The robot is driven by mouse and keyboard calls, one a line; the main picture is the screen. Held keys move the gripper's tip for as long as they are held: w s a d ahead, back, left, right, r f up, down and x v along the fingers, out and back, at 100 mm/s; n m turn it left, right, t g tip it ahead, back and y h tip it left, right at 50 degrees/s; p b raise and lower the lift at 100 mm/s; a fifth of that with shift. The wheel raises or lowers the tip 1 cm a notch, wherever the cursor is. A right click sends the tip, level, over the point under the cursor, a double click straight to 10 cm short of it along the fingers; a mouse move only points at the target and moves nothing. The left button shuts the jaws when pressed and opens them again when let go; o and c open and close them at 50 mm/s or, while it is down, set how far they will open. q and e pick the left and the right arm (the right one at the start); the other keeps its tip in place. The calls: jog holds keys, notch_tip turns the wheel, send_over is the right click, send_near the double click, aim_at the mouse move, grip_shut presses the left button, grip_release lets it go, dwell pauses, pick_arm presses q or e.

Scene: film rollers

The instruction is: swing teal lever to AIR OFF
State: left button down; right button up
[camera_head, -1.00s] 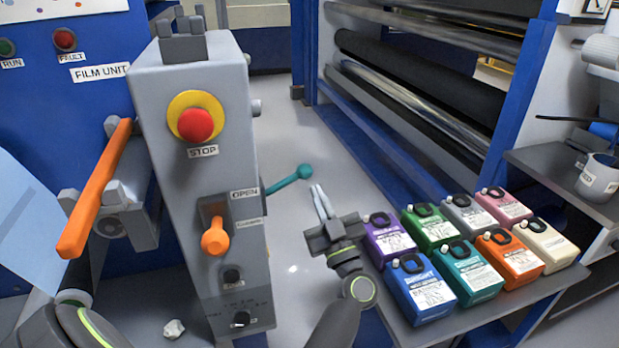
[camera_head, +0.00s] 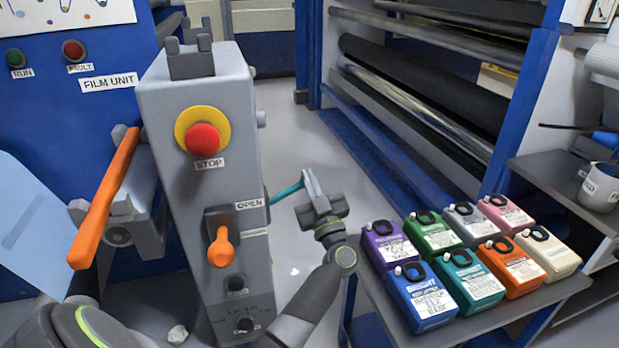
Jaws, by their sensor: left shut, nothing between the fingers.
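The teal lever (camera_head: 286,192) sticks out from the right side of the grey control column (camera_head: 185,125). Only its rod shows; its ball end is hidden behind my left gripper's fingers. My left gripper (camera_head: 309,178) is shut and empty, its fingers pointing up at the lever's outer end. They overlap the end in the picture; I cannot tell whether they touch. No AIR OFF label is readable. My right gripper is not in view.
A red STOP button (camera_head: 203,140) and an orange handle (camera_head: 221,247) are on the column's front. An orange bar (camera_head: 104,198) is at left. Several coloured boxes, including a purple one (camera_head: 390,247), stand on a shelf at right. Grey floor lies behind the gripper.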

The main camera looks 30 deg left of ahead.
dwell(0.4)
pick_arm(q)
jog(key=shift+w+d+f+m+t+p, duration=0.15)
jog(key=shift+f+m+t+p, duration=0.2)
jog(key=shift+m+p, duration=0.3)
jog(key=shift+h, duration=0.3)
notch_tip(320, 180, down, 10)
jog(key=m+t+h+p, duration=0.5)
jog(key=m+h+p, duration=0.3)
jog(key=m, duration=0.8)
jog(key=shift+w+d+f+t+h+p, duration=0.2)
jog(key=shift+w+d+t+h+p, duration=0.1)
jog(key=shift+w+d+t, duration=0.1)
